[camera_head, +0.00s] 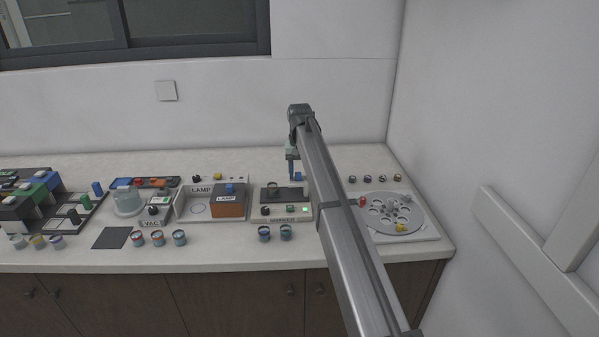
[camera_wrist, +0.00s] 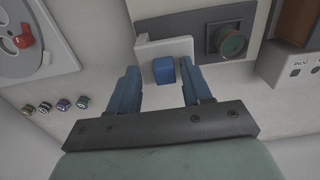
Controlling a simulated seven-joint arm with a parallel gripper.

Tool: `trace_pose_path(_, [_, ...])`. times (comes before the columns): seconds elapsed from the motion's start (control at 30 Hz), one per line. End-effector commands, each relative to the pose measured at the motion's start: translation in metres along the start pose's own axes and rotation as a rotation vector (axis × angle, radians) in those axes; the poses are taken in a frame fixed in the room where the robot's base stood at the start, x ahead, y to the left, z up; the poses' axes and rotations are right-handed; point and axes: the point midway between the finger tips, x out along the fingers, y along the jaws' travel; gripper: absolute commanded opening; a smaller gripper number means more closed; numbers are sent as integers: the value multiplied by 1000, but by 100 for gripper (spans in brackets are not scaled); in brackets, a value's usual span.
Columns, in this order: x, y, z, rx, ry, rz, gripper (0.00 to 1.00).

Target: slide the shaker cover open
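The shaker (camera_head: 266,209) is a pale box with a dark top, partly hidden by my arm in the head view. In the wrist view its dark plate (camera_wrist: 206,22) carries a round green vessel (camera_wrist: 231,43). A white angled piece with a blue block (camera_wrist: 163,70) sits at the plate's left end in the wrist view; it appears to be the cover and its grip. My gripper (camera_wrist: 159,67) is open, one blue finger on each side of the blue block, with gaps visible on both sides. My gripper (camera_head: 292,170) points down over the shaker's back in the head view.
A round multi-hole carousel (camera_head: 413,219) stands to the right, with several small coloured vials (camera_head: 367,179) behind it. The lamp box (camera_head: 229,203) is close on the left. Two jars (camera_head: 285,232) stand in front of the shaker. The counter behind it is clear.

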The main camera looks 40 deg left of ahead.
Motion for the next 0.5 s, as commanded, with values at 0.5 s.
trace_pose_path(0.5, [-57, -1, -1, 0, 2, -1, 49])
